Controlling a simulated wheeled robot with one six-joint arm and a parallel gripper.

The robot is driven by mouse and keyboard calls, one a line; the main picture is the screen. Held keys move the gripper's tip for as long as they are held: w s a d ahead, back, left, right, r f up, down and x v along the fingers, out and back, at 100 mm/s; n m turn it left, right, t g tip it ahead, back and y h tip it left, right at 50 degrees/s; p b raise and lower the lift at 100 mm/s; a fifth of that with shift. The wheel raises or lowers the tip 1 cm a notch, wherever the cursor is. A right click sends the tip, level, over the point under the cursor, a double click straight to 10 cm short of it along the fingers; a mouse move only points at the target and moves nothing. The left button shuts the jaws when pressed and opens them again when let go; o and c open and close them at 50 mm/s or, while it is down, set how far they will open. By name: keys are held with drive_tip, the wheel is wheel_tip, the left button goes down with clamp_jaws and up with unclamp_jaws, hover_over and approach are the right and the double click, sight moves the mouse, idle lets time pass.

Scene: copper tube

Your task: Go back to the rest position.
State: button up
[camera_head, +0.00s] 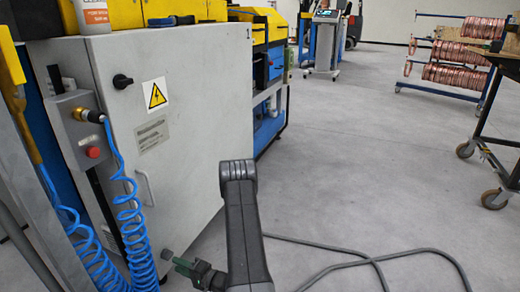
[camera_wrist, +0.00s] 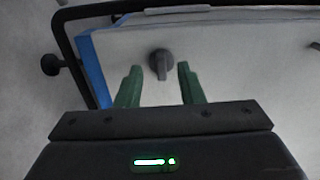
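My gripper (camera_head: 184,266) is at the lower middle of the head view, near the lower edge of the grey cabinet (camera_head: 200,120). In the wrist view my gripper (camera_wrist: 160,80) shows two green fingers standing apart with nothing held between them. A dark round knob (camera_wrist: 160,64) on a pale panel (camera_wrist: 220,50) appears beyond and between the fingertips.
Blue coiled air hoses (camera_head: 120,210) hang from a grey control box (camera_head: 82,130) at left. A dark cable (camera_head: 370,260) lies on the floor. A wheeled cart (camera_head: 490,150) and a rack of copper coils (camera_head: 455,77) stand at right.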

sight(168, 261)
drive_tip(key=b+x, duration=0.1)
drive_tip(key=x, duration=0.4)
idle(0.3)
